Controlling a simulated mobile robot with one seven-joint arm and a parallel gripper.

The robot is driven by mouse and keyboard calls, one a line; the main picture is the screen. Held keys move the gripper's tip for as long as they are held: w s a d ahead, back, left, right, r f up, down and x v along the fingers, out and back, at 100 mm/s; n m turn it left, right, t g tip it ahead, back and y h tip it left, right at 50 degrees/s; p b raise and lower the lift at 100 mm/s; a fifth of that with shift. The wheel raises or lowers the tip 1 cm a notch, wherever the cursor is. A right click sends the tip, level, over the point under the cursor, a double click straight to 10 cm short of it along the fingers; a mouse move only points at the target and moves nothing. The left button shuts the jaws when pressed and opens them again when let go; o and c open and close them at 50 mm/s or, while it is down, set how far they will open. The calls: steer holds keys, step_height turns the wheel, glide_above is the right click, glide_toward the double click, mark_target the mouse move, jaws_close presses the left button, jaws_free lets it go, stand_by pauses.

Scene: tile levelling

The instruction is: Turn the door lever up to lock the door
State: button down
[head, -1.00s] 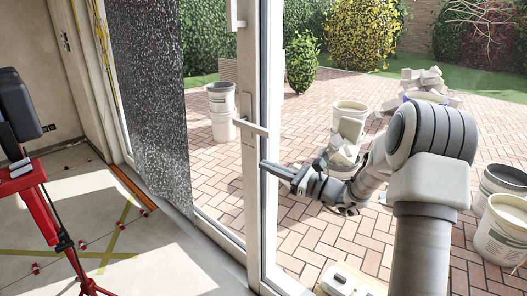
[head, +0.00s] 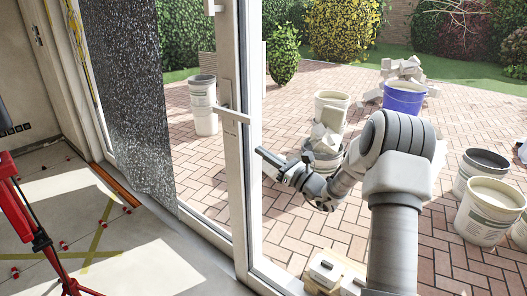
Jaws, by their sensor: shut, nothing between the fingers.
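The door lever (head: 232,115) is a pale handle on the white door frame (head: 238,190), in the middle of the head view. My gripper (head: 262,152) is shut and empty. It points left toward the door and is just right of and below the lever's end, with a small gap in the picture. I cannot tell its depth relative to the lever.
A blue bucket (head: 404,97) and a rubble-filled bucket (head: 323,155) stand on the brick paving beyond. White buckets (head: 490,210) stand at the right. A red tripod (head: 25,215) is at the left. A dark speckled panel (head: 138,95) hangs left of the door.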

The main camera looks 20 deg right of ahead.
mark_target(236, 113)
steer(key=w+a+r+b, duration=0.2)
steer(key=w+a+r, duration=0.2)
steer(key=w+r, duration=0.1)
steer(key=shift+w+r, duration=0.35)
steer(key=shift+r, duration=0.1)
steer(key=shift+r+p, duration=0.35)
steer(key=shift+p, duration=0.5)
